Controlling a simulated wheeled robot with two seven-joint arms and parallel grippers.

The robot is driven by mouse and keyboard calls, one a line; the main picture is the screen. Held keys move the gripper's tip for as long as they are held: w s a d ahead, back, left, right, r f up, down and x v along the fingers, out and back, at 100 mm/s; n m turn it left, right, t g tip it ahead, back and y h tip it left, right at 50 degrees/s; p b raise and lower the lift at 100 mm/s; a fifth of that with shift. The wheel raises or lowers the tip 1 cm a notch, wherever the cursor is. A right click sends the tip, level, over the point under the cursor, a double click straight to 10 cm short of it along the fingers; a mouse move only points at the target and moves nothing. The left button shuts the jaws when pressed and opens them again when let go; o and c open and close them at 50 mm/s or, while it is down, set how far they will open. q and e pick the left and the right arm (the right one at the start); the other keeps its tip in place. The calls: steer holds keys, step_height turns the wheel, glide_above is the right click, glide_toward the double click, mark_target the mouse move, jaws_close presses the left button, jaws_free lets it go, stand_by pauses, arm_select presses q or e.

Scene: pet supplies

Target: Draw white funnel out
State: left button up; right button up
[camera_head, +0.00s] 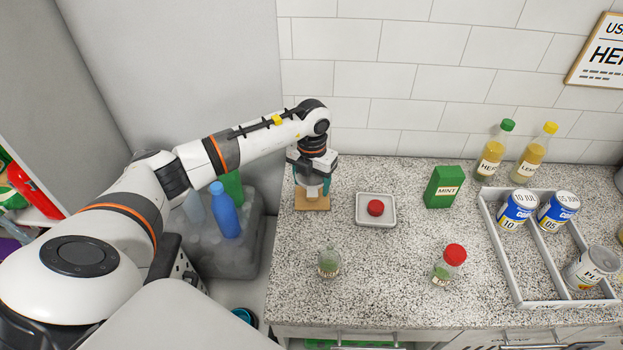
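My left gripper (312,186) points down at the back left of the counter, its teal fingers on either side of a small pale object that looks like the white funnel (313,191). This stands over a small wooden block or stand (312,203). The gripper hides most of the funnel, and I cannot tell whether the fingers touch it. A small clear open jar (329,263) with green contents stands nearer the front. My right gripper is not in view.
A small white tray (361,220) holds a red cap (375,208). A red-capped jar (448,266), a green MINT box (443,187) and two yellow bottles (490,160) stand rightward. A divided rack (509,267) holds cans. The counter's front middle is clear. A grey crate (240,262) with bottles stands left.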

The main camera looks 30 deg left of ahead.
arm_select(q)
steer(key=c, duration=0.4)
steer(key=shift+r, duration=0.2)
step_height(320, 180, up, 6)
steer(key=p, duration=0.3)
steer(key=shift+f+p, duration=0.2)
steer(key=shift+p, duration=0.2)
